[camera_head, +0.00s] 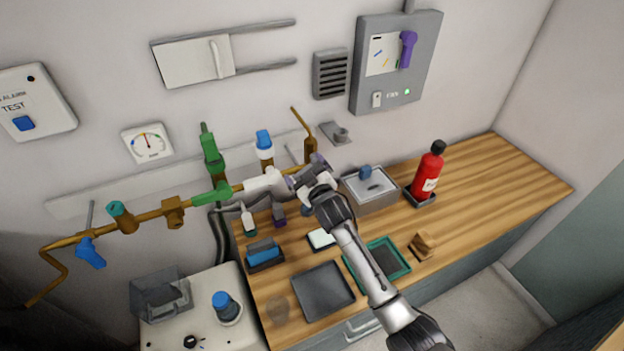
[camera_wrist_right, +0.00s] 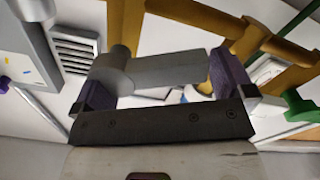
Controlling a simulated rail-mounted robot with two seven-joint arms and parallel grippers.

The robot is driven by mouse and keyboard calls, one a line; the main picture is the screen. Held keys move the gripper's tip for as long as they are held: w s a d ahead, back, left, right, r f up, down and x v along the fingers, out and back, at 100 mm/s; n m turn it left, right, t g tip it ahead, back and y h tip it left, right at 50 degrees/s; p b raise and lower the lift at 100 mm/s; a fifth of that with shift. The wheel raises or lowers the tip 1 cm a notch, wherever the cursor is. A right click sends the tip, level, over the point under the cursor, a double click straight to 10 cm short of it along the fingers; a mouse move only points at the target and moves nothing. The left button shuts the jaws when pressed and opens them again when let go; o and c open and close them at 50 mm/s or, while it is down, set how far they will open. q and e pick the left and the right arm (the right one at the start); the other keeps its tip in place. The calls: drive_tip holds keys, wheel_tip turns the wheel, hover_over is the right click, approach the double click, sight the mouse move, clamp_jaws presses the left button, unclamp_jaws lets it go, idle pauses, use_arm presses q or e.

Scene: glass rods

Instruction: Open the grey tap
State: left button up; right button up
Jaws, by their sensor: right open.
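The grey tap (camera_wrist_right: 165,72) shows in the right wrist view as a grey bar with a rounded hub at its left end. It spans the gap between the two purple finger pads of my right gripper (camera_wrist_right: 165,86). The jaws are apart, and I cannot tell whether a pad touches the tap. In the head view my right gripper (camera_head: 305,171) is at the right end of the pipe run and hides most of what is between its fingers. My left gripper is not in view.
A brown pipe (camera_head: 150,215) with coloured taps runs along the wall. A grey wall fitting (camera_head: 340,133) is under the vent (camera_head: 330,74). A grey sink box (camera_head: 369,190) and red bottle (camera_head: 428,172) stand right of the gripper. The worktop's right end (camera_head: 500,180) is clear.

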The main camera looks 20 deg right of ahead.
drive_tip(key=s, duration=1.3)
drive_tip(key=shift+s, duration=0.3)
drive_tip(key=shift+b, duration=0.3)
drive_tip(key=w+b, duration=0.2)
drive_tip(key=w, duration=0.5)
drive_tip(key=w+b, duration=0.3)
drive_tip(key=w, duration=0.4)
drive_tip(key=shift+w+d+f, duration=0.1)
drive_tip(key=shift+d+f, duration=0.05)
drive_tip(key=shift+f, duration=0.05)
idle(0.4)
drive_tip(key=c, duration=1.1)
